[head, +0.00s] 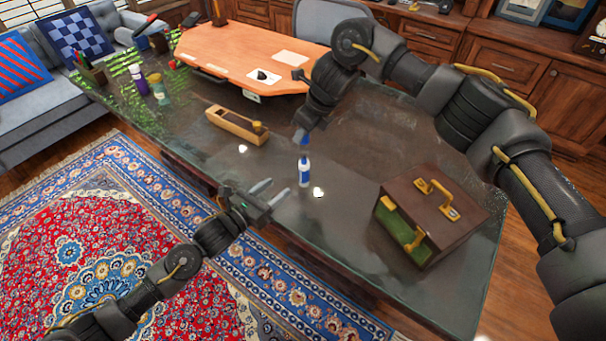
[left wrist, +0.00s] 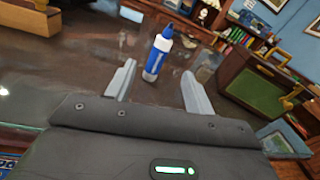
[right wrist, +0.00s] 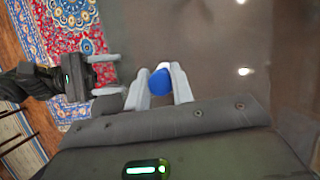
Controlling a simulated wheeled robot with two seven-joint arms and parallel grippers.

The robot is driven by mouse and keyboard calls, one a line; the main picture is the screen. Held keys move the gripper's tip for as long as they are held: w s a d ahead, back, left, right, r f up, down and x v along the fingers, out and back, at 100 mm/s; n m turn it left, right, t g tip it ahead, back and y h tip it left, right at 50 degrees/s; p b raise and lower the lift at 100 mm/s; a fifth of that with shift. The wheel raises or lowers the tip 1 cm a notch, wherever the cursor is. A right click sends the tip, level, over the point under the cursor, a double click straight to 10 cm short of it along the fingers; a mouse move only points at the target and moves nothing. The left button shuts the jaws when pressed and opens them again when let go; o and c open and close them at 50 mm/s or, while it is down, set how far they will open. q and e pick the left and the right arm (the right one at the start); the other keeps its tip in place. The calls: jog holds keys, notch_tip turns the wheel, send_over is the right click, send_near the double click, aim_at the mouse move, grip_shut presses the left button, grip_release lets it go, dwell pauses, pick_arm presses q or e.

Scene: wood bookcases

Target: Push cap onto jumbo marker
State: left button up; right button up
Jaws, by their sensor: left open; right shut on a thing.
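The jumbo marker (head: 304,172), white with a blue label, stands upright on the dark glossy tabletop. It also shows in the left wrist view (left wrist: 154,66), beyond my left fingertips, with a blue pointed top. My left gripper (head: 278,190) is open and empty, low over the table's front edge, its fingers pointing toward the marker from the left. My right gripper (head: 303,138) is above the marker, pointing down and shut on the blue cap (right wrist: 159,84). In the head view the cap is apart from the marker's top; the cap's far side is hidden.
A brown case with a green side (head: 435,215) stands to the right of the marker. A wooden block plane (head: 232,126) lies to the left. An orange board (head: 250,58) is at the back. Bottles and a pencil cup (head: 92,72) stand far left. Table around the marker is clear.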

aim_at(300, 167)
pick_arm(q)
jog(key=shift+w+d+r+m+h, duration=0.15)
jog(key=shift+m+h, duration=0.1)
jog(key=shift+m, duration=0.35)
jog(key=shift+w+a+r+m+h, duration=0.15)
jog(key=shift+m+h, duration=0.1)
jog(key=shift+m, duration=0.35)
jog(key=shift+w+d, duration=0.1)
jog(key=shift+d, duration=0.05)
jog(key=x, duration=1.1)
jog(key=shift+w+d+f, duration=0.15)
jog(key=shift+w+d, duration=0.1)
jog(key=shift+d, duration=0.05)
jog(key=shift+c, duration=0.2)
grip_shut()
